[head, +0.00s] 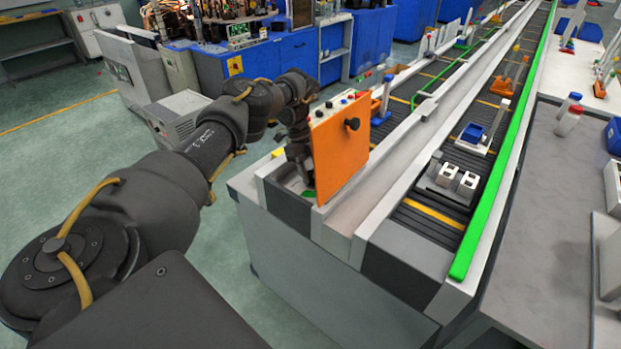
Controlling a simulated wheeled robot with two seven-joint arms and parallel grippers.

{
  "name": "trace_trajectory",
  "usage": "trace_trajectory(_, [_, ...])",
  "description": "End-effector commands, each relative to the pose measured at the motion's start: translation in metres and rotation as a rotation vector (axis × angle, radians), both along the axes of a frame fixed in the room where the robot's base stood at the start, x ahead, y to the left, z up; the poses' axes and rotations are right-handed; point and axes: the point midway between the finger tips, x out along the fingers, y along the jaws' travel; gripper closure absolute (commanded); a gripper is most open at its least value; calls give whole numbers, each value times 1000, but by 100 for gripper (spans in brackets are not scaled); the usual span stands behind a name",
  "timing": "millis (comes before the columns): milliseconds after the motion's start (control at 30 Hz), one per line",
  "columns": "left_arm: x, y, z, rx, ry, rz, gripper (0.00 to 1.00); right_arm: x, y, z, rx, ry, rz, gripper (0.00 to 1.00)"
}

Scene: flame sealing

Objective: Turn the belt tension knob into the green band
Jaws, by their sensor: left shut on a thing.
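My left arm reaches in from the left, and its gripper (304,178) points down beside the orange control box (340,150), at the near end of the conveyor. It is shut on the belt tension knob, which the fingers and the box mostly hide. A small patch of the green band (309,193) shows at the fingertips, low by the box's left edge. The knob's pointer and its angle to the band cannot be seen. My right gripper is out of view.
A black round knob (352,123) sticks out of the box's orange face. The conveyor (440,212) carries a fixture with white blocks (457,180) and has a green rail (490,190) on its right. A grey table (540,200) holds bottles (569,120).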

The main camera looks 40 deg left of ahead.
Motion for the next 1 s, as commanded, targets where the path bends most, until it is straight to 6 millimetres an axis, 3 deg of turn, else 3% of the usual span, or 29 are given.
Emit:
trace_trajectory(33, [2, 0, -3, 4, -2, -32, 80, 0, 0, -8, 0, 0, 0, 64])
trace_trajectory(300, [1, -1, -2, 1, 0, -155, 80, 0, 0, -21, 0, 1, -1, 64])
trace_trajectory(733, [1, -2, -1, -2, 1, -234, 80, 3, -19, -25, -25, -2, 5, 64])
trace_trajectory(1000, [1, -2, -1, -2, 1, -238, 80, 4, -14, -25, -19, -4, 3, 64])
